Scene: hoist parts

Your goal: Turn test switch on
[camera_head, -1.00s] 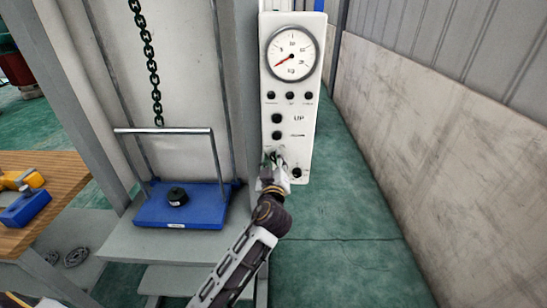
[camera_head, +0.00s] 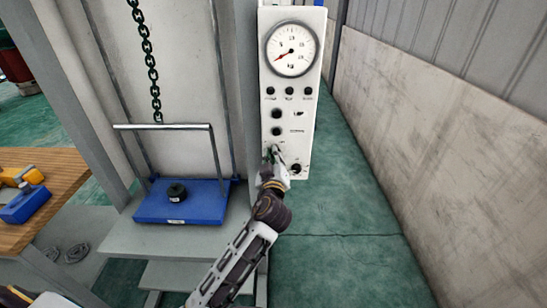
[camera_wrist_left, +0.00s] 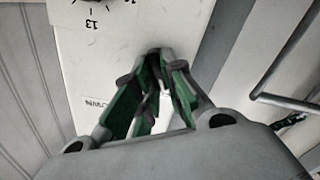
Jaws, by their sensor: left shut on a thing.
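The white control panel (camera_head: 307,110) stands upright on the grey column. It carries a round gauge (camera_head: 291,49), a row of three black knobs, two black buttons (camera_head: 277,123) below and a dark knob (camera_head: 296,168) at the lower right. My left gripper (camera_head: 273,154) reaches up to the lower left of the panel. In the left wrist view its green-padded fingers (camera_wrist_left: 157,70) converge with the tips shut on a small dark switch (camera_wrist_left: 158,52), mostly hidden between them. I take this to be the test switch; its label and position cannot be read. My right gripper is not in view.
A wooden table (camera_head: 50,185) is at the left. A wall (camera_head: 430,150) is on the right, with clear green floor before it.

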